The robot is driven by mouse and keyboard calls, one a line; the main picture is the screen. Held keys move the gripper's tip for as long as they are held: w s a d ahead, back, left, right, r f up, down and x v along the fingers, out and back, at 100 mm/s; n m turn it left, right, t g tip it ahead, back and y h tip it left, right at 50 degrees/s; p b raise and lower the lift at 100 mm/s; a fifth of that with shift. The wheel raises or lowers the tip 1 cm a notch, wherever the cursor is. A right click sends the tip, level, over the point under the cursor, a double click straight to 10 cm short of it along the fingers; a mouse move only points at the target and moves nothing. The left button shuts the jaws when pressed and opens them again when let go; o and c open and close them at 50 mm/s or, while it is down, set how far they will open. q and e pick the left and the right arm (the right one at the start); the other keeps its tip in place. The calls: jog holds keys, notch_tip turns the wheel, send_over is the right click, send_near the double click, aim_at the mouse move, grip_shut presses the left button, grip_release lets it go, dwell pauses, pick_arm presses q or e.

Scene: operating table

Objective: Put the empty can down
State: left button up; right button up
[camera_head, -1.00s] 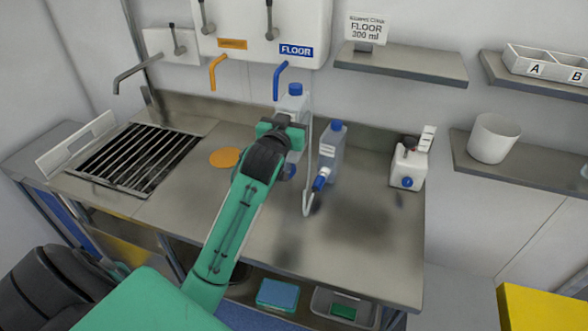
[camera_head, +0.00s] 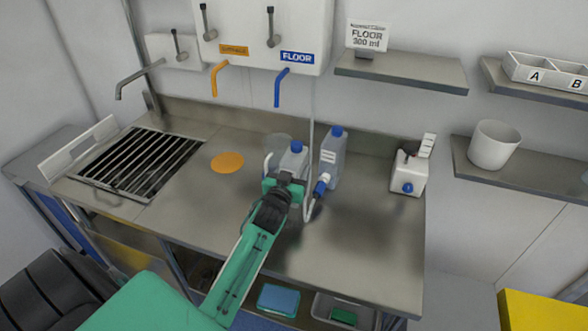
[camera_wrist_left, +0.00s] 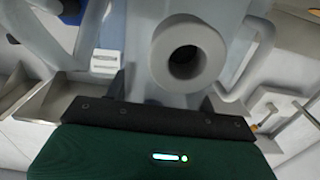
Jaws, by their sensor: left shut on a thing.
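My left gripper (camera_head: 283,186) is shut on a pale grey can with a blue cap (camera_head: 293,163), over the middle of the steel counter (camera_head: 225,205). The can looks upright. The gripper hides its lower part, so I cannot tell whether it touches the counter. In the left wrist view its translucent body (camera_wrist_left: 145,75) fills the space before the gripper, with a pale round ring (camera_wrist_left: 190,50) on it. A second blue-capped can (camera_head: 332,160) stands just to the right. My right gripper is not in view.
A clear jug (camera_head: 276,149) stands close behind the held can. A white container with a blue tap (camera_head: 407,172) stands at the counter's right. A slatted sink (camera_head: 137,160) and an orange disc (camera_head: 227,162) lie left. The counter's front right is clear.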

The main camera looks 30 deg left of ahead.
pick_arm(q)
jog(key=shift+f, duration=0.15)
jog(key=o, duration=1.1)
jog(key=shift+c, duration=0.2)
jog(key=shift+s, duration=0.1)
